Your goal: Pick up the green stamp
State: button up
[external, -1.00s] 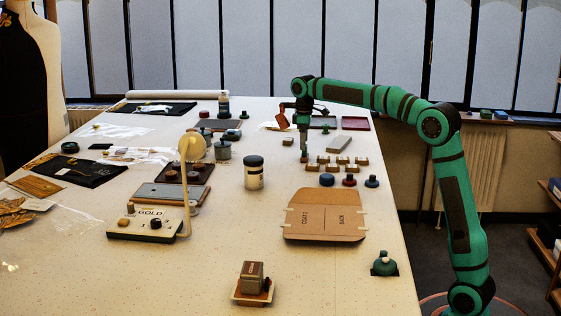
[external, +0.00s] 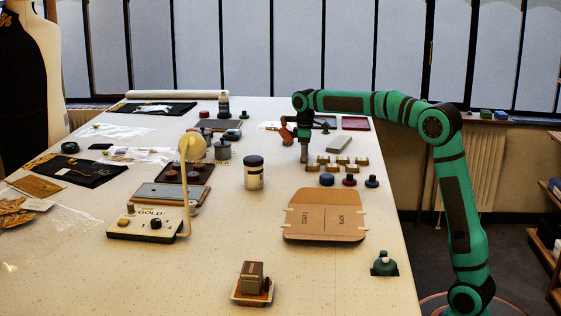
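A green, round-knobbed piece (external: 384,263) that looks like a stamp stands on a small dark pad at the table's front right. My gripper (external: 304,159) points down over the back right part of the table, just left of a group of small wooden blocks. It is far behind the front green piece and right of the far one. Its fingers are too small to tell whether they are open.
Blue, dark red and dark blue knobbed pieces (external: 349,181) stand in a row before the wooden blocks (external: 337,163). A cardboard folder (external: 325,215) lies in front of them. A labelled jar (external: 254,173) stands to the left. The table is clear around the front green piece.

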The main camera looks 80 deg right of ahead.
jog(key=shift+c, duration=1)
jog(key=shift+r, duration=0.15)
